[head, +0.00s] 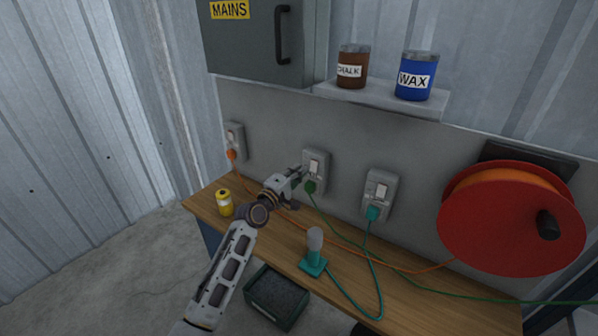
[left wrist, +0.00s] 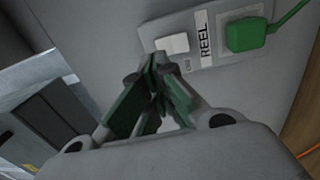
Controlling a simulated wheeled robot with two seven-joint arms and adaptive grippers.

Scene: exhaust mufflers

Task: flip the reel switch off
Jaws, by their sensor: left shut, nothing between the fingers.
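The reel switch is a white rocker (left wrist: 173,45) on a grey wall socket box with a REEL label (left wrist: 205,40) and a green plug (left wrist: 246,35). In the head view it is the middle socket box (head: 316,165), with the green plug below the rocker. Small lettering sits beside the rocker; I cannot read its position surely. My left gripper (head: 300,172) is shut and empty, its tips close to the rocker's left side. In the left wrist view the fingertips (left wrist: 158,80) show just below the rocker; contact is unclear. My right gripper is not in view.
Other socket boxes stand left (head: 234,142), with an orange plug, and right (head: 381,193), with a teal plug. A red cable reel (head: 490,225) hangs at right. Cables cross the bench.

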